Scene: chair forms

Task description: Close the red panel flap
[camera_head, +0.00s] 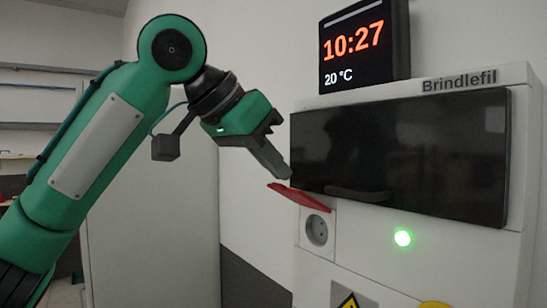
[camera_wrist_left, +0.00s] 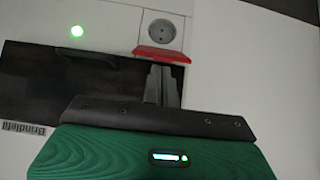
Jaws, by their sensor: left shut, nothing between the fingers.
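The red panel flap (camera_head: 301,197) sticks out from the front of the white machine, hinged above a round grey socket (camera_head: 317,230). The flap is open and the socket below it is uncovered. My left gripper (camera_head: 283,172) is shut and empty, with its fingertips just above the flap; I cannot tell whether they touch it. In the left wrist view the flap (camera_wrist_left: 162,54) lies beyond the tips of the shut fingers (camera_wrist_left: 162,85), and the socket (camera_wrist_left: 161,32) shows past it. My right gripper is in neither view.
The white machine (camera_head: 515,262) labelled Brindlefil has a glossy black panel (camera_head: 440,150) right of the fingers. A green light (camera_head: 403,237) glows below it. A clock display (camera_head: 365,45) stands on top. The space left of the flap, before the wall, is free.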

